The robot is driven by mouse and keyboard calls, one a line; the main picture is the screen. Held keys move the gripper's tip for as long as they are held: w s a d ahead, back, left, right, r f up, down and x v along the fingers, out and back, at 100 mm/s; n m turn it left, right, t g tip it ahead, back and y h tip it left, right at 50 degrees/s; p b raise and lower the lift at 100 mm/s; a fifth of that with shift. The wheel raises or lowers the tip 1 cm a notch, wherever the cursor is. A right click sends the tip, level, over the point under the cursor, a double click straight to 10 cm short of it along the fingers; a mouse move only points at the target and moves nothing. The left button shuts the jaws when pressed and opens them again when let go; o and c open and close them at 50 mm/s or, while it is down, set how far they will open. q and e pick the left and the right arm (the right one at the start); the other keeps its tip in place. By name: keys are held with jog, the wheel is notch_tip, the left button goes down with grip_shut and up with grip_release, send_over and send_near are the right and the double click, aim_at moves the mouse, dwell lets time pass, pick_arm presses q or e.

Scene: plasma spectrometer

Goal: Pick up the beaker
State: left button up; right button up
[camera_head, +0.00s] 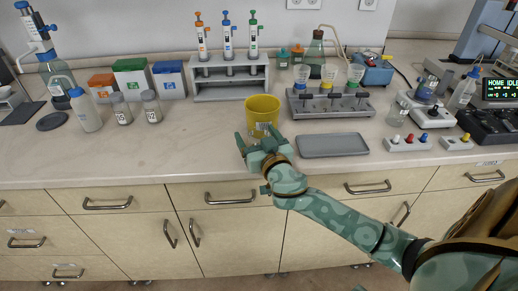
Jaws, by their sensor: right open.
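A yellow beaker-like cup (263,104) with a small pale label stands upright on the bench top, near the middle of the head view. My right gripper (256,136) is open and empty at the bench's front edge, just in front of the cup. Its fingers point toward the cup and overlap its lower part in the picture; I cannot tell whether they touch it. A small clear glass vessel (397,115), perhaps also a beaker, stands farther right on the bench. My left gripper is not in view.
A grey tray (333,145) lies right of the cup. Behind stand a pipette rack (230,91) and a grey holder (330,108) with funnels. Bottles (86,112) stand at left, small devices at right. The bench (190,140) is clear left of the cup.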

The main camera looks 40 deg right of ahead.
jog(key=c, duration=1.1)
jog(key=shift+r, duration=0.1)
